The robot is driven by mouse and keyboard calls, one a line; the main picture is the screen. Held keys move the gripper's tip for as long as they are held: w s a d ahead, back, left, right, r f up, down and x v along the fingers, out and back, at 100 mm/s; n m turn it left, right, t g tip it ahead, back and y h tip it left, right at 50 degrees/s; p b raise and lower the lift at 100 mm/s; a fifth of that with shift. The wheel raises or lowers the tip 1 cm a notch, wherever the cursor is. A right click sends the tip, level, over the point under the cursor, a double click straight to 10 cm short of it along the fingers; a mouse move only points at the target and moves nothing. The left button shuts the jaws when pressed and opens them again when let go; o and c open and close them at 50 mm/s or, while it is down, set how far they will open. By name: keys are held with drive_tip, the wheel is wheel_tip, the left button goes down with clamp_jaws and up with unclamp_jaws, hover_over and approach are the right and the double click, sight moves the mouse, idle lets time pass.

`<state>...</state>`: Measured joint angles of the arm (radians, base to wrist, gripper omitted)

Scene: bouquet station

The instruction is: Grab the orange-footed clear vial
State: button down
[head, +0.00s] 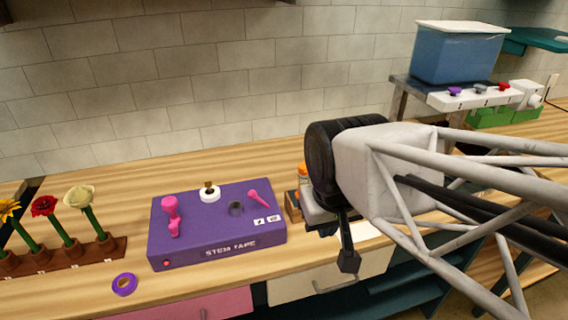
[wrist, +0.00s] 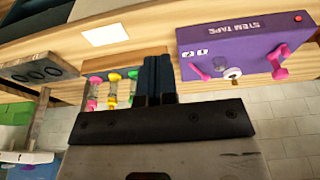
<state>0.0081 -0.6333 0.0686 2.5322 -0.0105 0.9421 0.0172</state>
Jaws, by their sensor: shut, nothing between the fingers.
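Several small clear vials with coloured ends stand in a wooden rack (wrist: 125,66) in the wrist view, left of my fingers. Pink, yellow and green ends show, and the middle vial (wrist: 112,90) is clear between its ends. Which one has the orange foot is too small to tell. In the head view an orange-topped item (head: 302,171) shows at the rack, partly hidden behind my wrist. My gripper (head: 348,262) points down, right of the rack in the head view. Its dark fingers (wrist: 158,75) are shut together and empty, apart from the vials.
The purple stem tape box (head: 217,228) with pink tools stands left of the rack. A flower stand (head: 70,262) and a purple tape roll (head: 124,284) are farther left. A shelf (head: 470,97) with a blue bin (head: 456,55) is at the right. A dark block with round holes (wrist: 40,70) lies beyond the rack.

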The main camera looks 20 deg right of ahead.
drive_tip(key=c, duration=1.8)
unclamp_jaws()
drive_tip(key=shift+c, duration=0.2)
drive_tip(key=o, duration=1.1)
